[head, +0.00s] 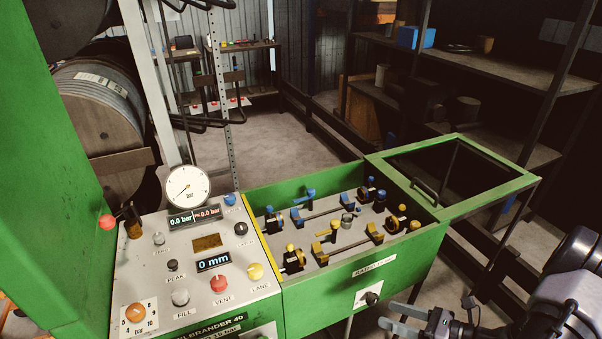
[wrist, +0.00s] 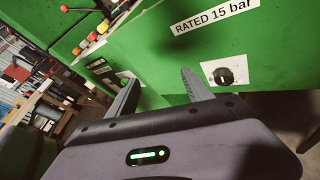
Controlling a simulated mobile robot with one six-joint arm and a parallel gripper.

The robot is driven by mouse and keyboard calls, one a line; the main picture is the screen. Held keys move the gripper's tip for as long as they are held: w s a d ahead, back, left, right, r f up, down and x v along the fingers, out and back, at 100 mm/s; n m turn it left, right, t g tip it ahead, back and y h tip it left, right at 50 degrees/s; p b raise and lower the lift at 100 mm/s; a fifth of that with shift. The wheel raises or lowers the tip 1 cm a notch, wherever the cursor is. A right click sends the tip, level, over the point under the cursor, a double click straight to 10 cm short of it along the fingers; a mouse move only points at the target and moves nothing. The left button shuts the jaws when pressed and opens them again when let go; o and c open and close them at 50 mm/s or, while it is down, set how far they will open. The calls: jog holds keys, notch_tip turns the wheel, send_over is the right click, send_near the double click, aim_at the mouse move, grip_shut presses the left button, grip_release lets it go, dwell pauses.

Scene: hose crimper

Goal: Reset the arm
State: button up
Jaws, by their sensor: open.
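My gripper (head: 388,315) is at the lower right in the head view, in front of the green test bench (head: 330,285). In the wrist view, the two grey fingers of my gripper (wrist: 161,78) stand apart with nothing between them. They point at the green front panel (wrist: 165,60). A black knob (head: 371,298) on a white plate is near the fingertips; the knob (wrist: 223,76) also shows right of the fingers in the wrist view. My arm is partly cut off at the right edge of the head view.
A control panel (head: 140,270) with a gauge (head: 187,188), a display reading 0 mm (head: 213,262) and coloured buttons stands at the left. The open bench tray holds blue and yellow fittings. A green-framed lid (head: 490,210) lies to its right. Dark shelves (head: 500,70) stand behind.

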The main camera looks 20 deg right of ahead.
jog(key=w+a+r+n+g+h, duration=0.1)
jog(key=w+a+r+n+g, duration=0.1)
jog(key=a+r+n+g, duration=1.05)
jog(key=s+a+r+n+t+h, duration=0.3)
jog(key=s+a+r+n, duration=0.1)
jog(key=a+r+n, duration=0.3)
jog(key=s+a+r+n+t+h, duration=0.3)
jog(key=s+a+r+n, duration=0.1)
jog(key=a+r+n, duration=0.3)
jog(key=shift+s+a+r+n+t, duration=0.15)
jog(key=shift+s+r+n+t, duration=0.15)
jog(key=shift+r+n, duration=0.4)
jog(key=shift+f, duration=0.15)
